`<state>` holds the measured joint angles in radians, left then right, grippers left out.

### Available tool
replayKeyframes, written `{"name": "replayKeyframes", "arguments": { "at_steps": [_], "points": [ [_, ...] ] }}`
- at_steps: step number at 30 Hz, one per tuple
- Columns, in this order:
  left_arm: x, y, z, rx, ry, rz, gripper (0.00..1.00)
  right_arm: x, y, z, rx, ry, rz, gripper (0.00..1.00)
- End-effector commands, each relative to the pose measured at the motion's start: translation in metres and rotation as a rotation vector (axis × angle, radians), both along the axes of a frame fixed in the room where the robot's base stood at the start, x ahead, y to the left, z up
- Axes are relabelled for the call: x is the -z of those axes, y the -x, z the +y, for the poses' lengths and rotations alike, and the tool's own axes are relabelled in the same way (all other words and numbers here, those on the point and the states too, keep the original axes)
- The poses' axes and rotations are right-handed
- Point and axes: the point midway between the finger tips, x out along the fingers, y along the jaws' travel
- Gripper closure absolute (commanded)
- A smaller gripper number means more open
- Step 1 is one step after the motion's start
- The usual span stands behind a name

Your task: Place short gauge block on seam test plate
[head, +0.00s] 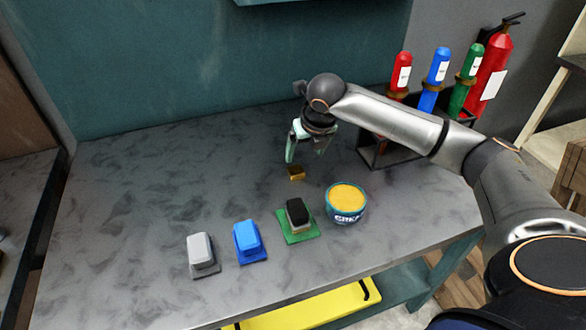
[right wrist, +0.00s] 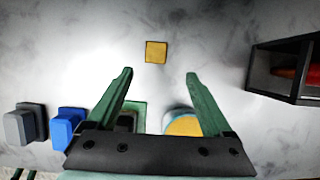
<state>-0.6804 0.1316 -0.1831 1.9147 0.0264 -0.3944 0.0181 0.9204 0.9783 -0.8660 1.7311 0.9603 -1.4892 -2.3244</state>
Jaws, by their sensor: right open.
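A small gold block (head: 296,173), which looks like the short gauge block, lies on the grey table below my right gripper (head: 306,153). In the right wrist view the gold block (right wrist: 156,52) shows just beyond and between the open fingertips (right wrist: 158,74), with nothing held. A green plate (head: 298,238) carries a black-topped block (head: 297,212). A blue block on a blue plate (head: 247,240) and a grey block on a grey plate (head: 202,254) stand to its left. I cannot tell for sure which plate is the seam test plate. My left gripper is out of view.
A round blue tub with yellow contents (head: 346,202) stands right of the green plate. A dark rack (head: 373,152) holds red, blue and green bottles behind my right arm. A red extinguisher (head: 493,65) is at the wall. The table's left half (head: 130,180) is clear.

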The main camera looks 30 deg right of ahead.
Motion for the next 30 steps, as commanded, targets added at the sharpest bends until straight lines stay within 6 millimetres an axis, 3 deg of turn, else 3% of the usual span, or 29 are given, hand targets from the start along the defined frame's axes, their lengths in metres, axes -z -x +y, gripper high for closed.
{"name": "replayKeyframes", "arguments": {
  "at_steps": [3,11,21,30],
  "points": [
    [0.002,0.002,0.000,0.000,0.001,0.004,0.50,0.021,-0.008,-0.001,0.000,0.000,0.003,0.15],
    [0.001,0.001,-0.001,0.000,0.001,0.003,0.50,0.042,-0.017,-0.002,-0.001,0.000,0.000,0.15],
    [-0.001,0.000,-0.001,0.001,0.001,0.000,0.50,0.083,-0.033,0.000,0.001,0.002,0.000,0.15],
    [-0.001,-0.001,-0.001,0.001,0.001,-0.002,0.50,0.087,-0.035,0.000,-0.002,0.001,-0.002,0.16]
  ]
}}
